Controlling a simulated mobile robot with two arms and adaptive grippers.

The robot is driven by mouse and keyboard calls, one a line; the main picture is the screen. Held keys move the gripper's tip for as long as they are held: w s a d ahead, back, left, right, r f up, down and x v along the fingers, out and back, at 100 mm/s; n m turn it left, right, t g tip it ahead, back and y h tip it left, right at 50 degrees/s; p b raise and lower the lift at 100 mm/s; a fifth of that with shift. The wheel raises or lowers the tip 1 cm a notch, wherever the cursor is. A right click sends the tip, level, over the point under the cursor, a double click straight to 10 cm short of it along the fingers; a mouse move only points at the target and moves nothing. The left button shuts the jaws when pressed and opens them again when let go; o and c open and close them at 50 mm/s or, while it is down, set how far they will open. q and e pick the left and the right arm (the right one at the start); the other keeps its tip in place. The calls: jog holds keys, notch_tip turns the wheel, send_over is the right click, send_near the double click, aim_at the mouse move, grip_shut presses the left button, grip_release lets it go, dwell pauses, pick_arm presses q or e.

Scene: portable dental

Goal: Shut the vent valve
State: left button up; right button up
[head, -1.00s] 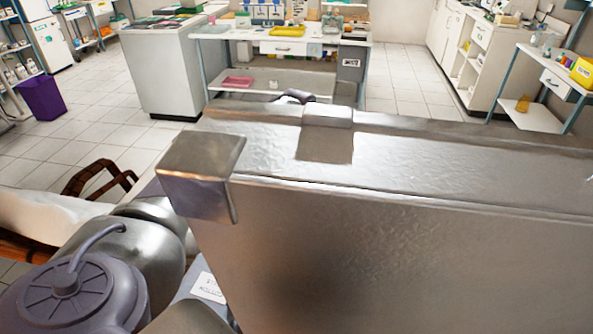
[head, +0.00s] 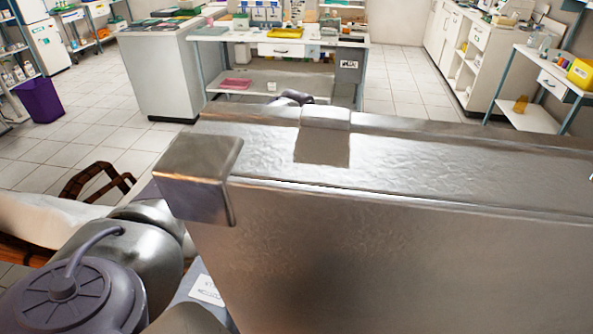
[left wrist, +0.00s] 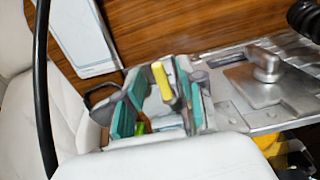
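In the left wrist view a metal knob (left wrist: 266,64) with a rounded top stands on a flat grey metal plate (left wrist: 228,112) at the right. It may be the vent valve; I see no label. In the head view a large metal lid or case wall (head: 400,260) hides both grippers.
A white padded surface (left wrist: 28,110) lies at the left of the wrist view, with a black hose (left wrist: 42,90) crossing it. Wood panelling (left wrist: 190,25) is behind. In the head view a counter (head: 170,75) and a table (head: 290,45) stand across open tiled floor.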

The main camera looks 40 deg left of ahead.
pick_arm(q)
notch_tip(320, 180, up, 12)
dwell(0.4)
jog(key=shift+f, duration=0.15)
dwell(0.3)
